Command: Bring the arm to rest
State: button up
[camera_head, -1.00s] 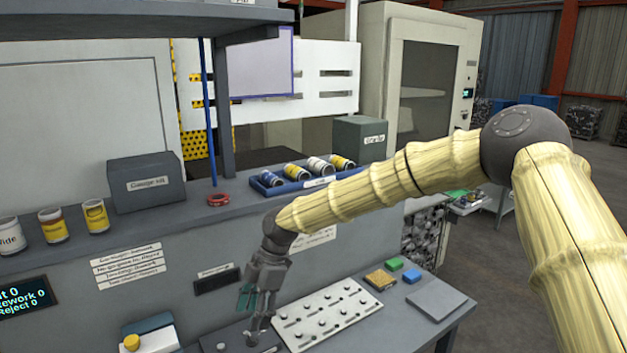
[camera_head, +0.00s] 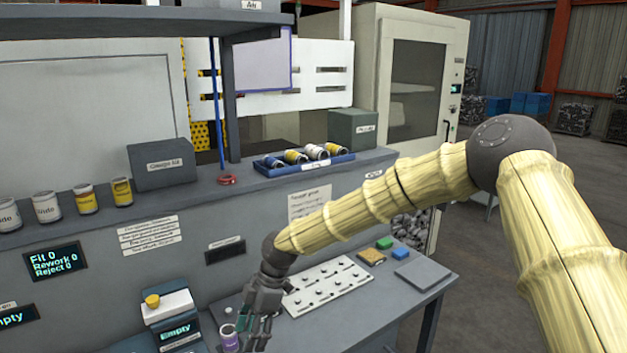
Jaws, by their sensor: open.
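My arm, with pale bamboo-like links and dark joints, reaches from the right across the picture to the lower bench. My gripper (camera_head: 258,338) points down at its end, over the left part of the bench. Its jaws are open and no object shows between them. A small can with a purple label (camera_head: 229,338) stands just left of the fingers; whether they touch it I cannot tell. The white perforated board (camera_head: 325,285) lies right of the gripper, partly hidden behind it and the forearm.
A box with a yellow knob (camera_head: 170,306) stands left of the gripper. Blue and green blocks (camera_head: 384,243) and a grey plate (camera_head: 422,274) lie on the bench's right. The shelf above holds a blue tray (camera_head: 305,168) of cans, a grey box (camera_head: 163,165) and more cans (camera_head: 86,199).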

jog(key=s+d+f+m+b, duration=0.2)
jog(key=s+d+f+m, duration=0.25)
jog(key=s+f, duration=0.4)
jog(key=s+d+f+m+b, duration=0.2)
jog(key=s+d+f+m, duration=0.25)
jog(key=f, duration=0.75)
jog(key=s+d+f+m+b, duration=0.1)
jog(key=s+d+f+m, duration=0.35)
jog(key=s+f, duration=0.4)
jog(key=s+d+f+m+t+h+b, duration=0.1)
jog(key=s+d+f+m+h+b, duration=0.1)
jog(key=s+d+f+m, duration=0.3)
jog(key=s+d+f+m+t+h+b, duration=0.1)
jog(key=s+d+f+m, duration=0.4)
jog(key=s+d, duration=0.6)
jog(key=d+f+h+b, duration=0.1)
jog(key=d, duration=0.7)
jog(key=shift+s+t+b, duration=0.25)
jog(key=shift+t+b, duration=0.05)
jog(key=shift+t, duration=0.1)
jog(key=shift+f, duration=0.1)
jog(key=shift+c, duration=0.2)
